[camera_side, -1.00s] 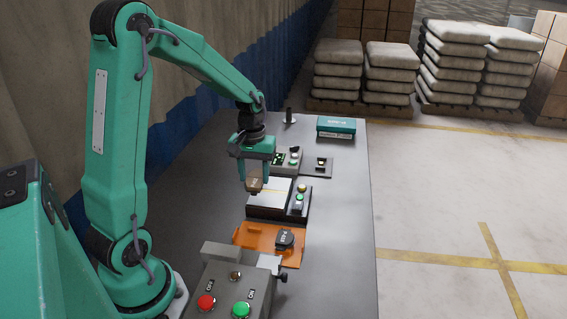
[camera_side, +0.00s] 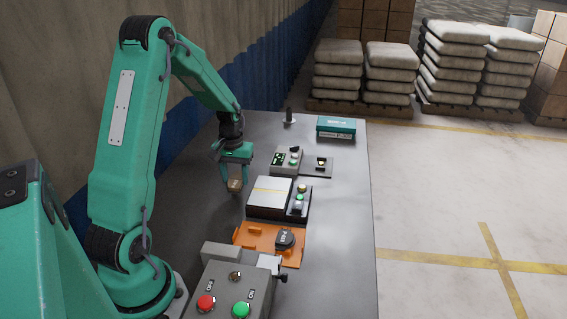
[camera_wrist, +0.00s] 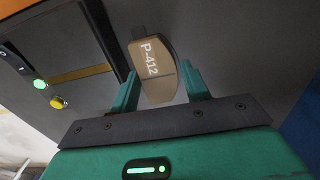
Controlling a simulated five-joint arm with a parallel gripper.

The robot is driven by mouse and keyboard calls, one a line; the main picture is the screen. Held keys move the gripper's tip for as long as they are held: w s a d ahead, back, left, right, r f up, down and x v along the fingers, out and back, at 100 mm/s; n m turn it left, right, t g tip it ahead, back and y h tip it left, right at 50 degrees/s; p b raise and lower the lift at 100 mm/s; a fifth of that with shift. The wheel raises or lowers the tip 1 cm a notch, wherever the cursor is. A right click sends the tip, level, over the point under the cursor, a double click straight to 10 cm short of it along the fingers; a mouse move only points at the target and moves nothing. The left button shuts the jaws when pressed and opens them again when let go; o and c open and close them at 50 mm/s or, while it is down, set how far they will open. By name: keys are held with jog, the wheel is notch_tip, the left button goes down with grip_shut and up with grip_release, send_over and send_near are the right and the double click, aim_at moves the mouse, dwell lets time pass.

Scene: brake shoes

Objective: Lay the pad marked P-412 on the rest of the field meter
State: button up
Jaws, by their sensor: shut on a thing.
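The brown pad marked P-412 (camera_wrist: 160,84) is between the two fingers of my gripper (camera_wrist: 159,74), its label readable in the wrist view. In the side view my gripper (camera_side: 236,180) points down and holds the pad (camera_side: 235,186) over the grey table, left of the striped plate. A small grey unit with a green-lit display (camera_side: 279,159) stands farther back and looks like a meter. A dark flat plate (camera_side: 321,172) lies at its right with a small item on it. I cannot read any name on either.
The pale plate with a yellow stripe (camera_side: 268,198) has a button box (camera_side: 298,203) at its right. Nearer are an orange tray (camera_side: 255,239) with a dark round piece (camera_side: 285,239) and a control box (camera_side: 222,281). A teal box (camera_side: 336,126) sits at the back.

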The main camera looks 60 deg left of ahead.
aim_at(235, 179)
jog(key=shift+f, duration=1.9)
jog(key=shift+f, duration=0.15)
jog(key=o, duration=1.2)
jog(key=shift+c, duration=0.2)
notch_tip(235, 179, up, 12)
jog(key=shift+r, duration=0.15)
